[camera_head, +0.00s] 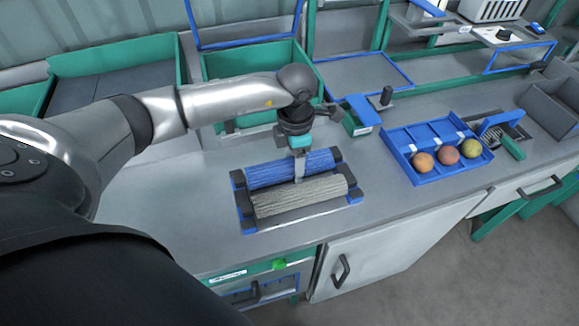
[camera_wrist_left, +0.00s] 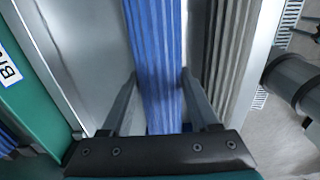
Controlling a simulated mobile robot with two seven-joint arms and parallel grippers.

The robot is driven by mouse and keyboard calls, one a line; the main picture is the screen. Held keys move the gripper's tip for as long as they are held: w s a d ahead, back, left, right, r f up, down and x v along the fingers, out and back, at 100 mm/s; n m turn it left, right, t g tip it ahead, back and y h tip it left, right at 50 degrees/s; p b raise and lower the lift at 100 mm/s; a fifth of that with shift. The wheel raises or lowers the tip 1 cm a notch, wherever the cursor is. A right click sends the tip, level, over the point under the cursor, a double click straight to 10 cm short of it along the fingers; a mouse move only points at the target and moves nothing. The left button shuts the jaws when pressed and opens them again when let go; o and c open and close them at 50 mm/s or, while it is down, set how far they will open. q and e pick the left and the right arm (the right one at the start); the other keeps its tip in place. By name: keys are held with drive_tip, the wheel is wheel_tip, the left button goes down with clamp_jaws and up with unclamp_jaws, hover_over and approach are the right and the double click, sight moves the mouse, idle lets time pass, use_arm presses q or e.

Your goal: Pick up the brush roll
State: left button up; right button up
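Two ribbed brush rolls lie side by side in a dark frame with blue corners (camera_head: 249,224) on the counter. The blue roll (camera_head: 268,174) is at the back and the grey roll (camera_head: 275,199) at the front. My left gripper (camera_head: 299,177) points down at the rolls and hides part of the blue one. In the left wrist view the blue roll (camera_wrist_left: 157,60) runs between the two open fingers (camera_wrist_left: 158,105), with a gap on its left side. Whether the right finger touches it I cannot tell. The grey roll (camera_wrist_left: 228,60) lies right of the fingers. My right gripper is out of view.
A blue tray (camera_head: 399,149) with three round fruits stands to the right. A green and blue box (camera_head: 359,126) sits behind the rolls, near the gripper. Green bins (camera_head: 205,64) line the back. The counter left of the frame is clear.

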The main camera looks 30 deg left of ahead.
use_arm(q)
clamp_jaws()
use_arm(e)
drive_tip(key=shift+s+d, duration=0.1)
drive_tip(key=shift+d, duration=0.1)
